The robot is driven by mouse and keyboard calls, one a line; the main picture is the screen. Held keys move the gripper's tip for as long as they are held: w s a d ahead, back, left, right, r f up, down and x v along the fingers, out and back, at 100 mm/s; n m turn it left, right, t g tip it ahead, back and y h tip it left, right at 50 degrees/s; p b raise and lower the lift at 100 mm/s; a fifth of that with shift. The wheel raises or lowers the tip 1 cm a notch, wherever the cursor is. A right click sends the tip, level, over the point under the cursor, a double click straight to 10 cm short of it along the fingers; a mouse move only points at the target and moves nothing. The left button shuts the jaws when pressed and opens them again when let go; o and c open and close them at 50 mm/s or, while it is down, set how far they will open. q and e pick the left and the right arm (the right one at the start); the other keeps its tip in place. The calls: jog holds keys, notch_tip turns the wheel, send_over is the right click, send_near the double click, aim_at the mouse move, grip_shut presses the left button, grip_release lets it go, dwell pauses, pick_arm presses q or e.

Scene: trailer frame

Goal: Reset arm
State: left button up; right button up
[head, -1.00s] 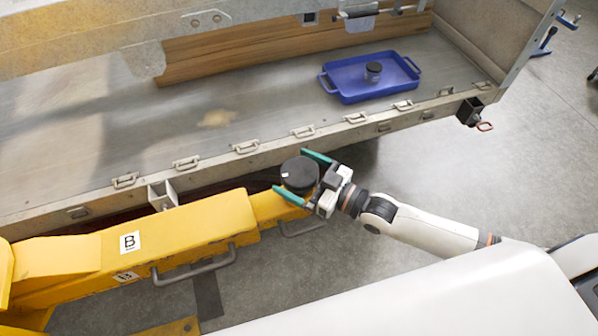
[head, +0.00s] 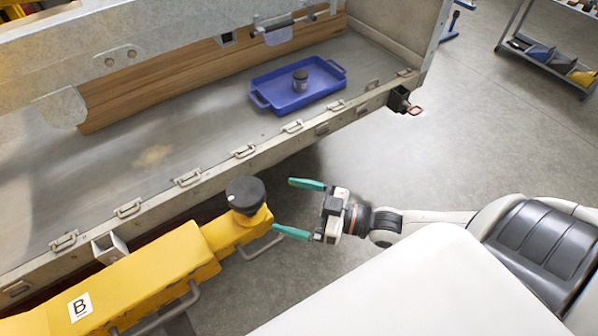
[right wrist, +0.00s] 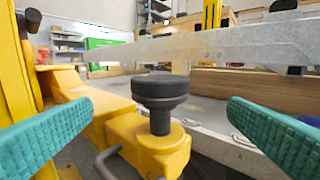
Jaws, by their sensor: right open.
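My right gripper (head: 296,209), with green fingers, is open and empty. It is to the right of a black round knob (head: 245,192) on the end of a yellow beam (head: 180,265), and apart from it. In the right wrist view the knob (right wrist: 160,98) stands upright on its stem beyond and between the two spread fingers (right wrist: 158,140). My right arm reaches in from the right in the head view. My left gripper does not show.
A trailer bed (head: 110,165) with handles along its rim lies behind the beam. A cart (head: 550,55) with bins stands far right. Open floor (head: 490,140) lies right of the trailer.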

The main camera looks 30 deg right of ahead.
jog(key=shift+s+d, duration=0.35)
jog(key=shift+s, duration=0.05)
